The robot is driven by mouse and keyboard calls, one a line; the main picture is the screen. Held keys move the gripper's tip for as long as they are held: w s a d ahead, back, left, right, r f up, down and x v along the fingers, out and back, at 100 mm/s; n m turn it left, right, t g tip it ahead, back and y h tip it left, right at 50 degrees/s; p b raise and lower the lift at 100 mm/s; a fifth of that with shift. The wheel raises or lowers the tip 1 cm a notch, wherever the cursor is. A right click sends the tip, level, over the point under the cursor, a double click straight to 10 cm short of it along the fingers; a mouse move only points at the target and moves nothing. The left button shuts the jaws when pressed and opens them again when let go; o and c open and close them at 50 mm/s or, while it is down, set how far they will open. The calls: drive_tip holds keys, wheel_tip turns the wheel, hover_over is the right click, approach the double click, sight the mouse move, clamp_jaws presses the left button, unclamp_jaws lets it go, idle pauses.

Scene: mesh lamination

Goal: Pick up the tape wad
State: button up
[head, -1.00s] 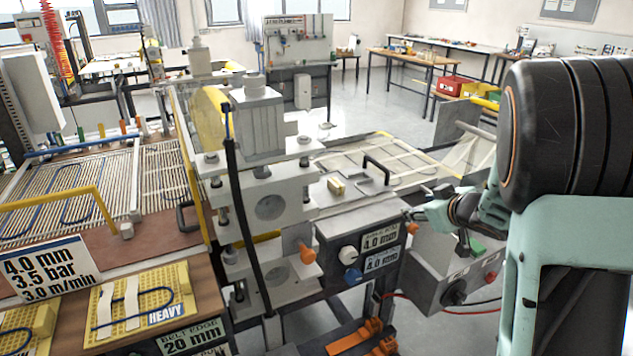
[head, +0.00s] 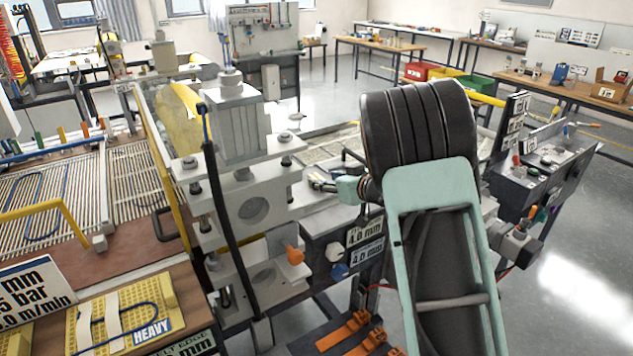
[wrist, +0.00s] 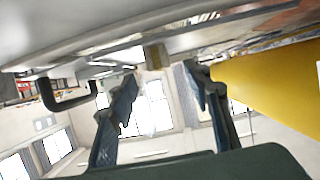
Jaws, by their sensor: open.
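The tape wad appears to be the small tan block (wrist: 156,57) at the top middle of the wrist view. It sits on the pale plate (wrist: 110,50), which shows upside down there. My gripper (wrist: 161,74) is open, its two blue-grey fingers spread to either side. The wad shows between and just beyond the fingertips, and I see no contact. In the head view my gripper (head: 322,184) is low over the plate beside the press, and I cannot make out the wad there.
A black handle (wrist: 62,97) stands on the plate to the left in the wrist view. A yellow rounded part (wrist: 265,78) is close on the right. In the head view the press column (head: 238,130) rises just left of my gripper. My arm hides much of the plate's right side.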

sight(318, 178)
drive_tip(key=shift+p+x, duration=0.55)
drive_tip(key=shift+x, duration=2.1)
drive_tip(key=shift+s+f, duration=0.1)
drive_tip(key=shift+f, duration=0.05)
drive_tip(key=c, duration=1)
